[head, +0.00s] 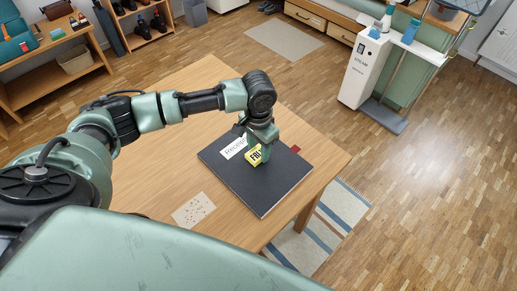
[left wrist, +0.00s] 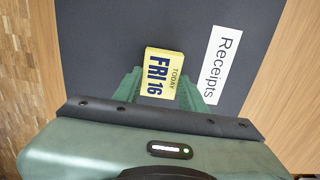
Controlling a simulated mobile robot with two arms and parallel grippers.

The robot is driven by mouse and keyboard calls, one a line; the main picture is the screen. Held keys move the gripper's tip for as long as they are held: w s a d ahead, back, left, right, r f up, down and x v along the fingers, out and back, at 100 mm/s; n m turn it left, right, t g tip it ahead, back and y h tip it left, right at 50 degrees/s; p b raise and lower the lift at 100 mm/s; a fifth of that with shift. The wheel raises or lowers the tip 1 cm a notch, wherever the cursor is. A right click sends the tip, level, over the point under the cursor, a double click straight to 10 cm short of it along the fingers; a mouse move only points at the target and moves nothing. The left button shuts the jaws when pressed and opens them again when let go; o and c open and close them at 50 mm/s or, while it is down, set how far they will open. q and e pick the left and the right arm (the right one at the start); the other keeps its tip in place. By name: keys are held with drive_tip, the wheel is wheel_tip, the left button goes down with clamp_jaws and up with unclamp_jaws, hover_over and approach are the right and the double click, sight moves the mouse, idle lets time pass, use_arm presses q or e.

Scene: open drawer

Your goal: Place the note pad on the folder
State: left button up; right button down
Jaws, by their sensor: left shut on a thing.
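A dark folder (head: 268,186) with a white "Receipts" label lies flat on the wooden table; it also fills much of the left wrist view (left wrist: 105,45). A small yellow note pad (head: 254,157) reading "FRI 16" is over the folder, beside the label. My left gripper (head: 262,150) is shut on the note pad, whose printed face shows between the fingers in the left wrist view (left wrist: 162,80). Whether the pad touches the folder, I cannot tell. My right gripper is not in view.
The wooden table (head: 150,195) has a pale speckled card (head: 193,210) left of the folder. A white steam unit (head: 362,70) stands on the floor at the right, with shelves at the back left.

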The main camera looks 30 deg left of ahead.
sight(259, 152)
use_arm(q)
drive_tip(key=shift+f, duration=0.2)
drive_tip(key=o, duration=1.3)
drive_tip(key=shift+f, duration=0.1)
drive_tip(key=shift+o, duration=0.2)
wheel_tip(259, 152, up, 12)
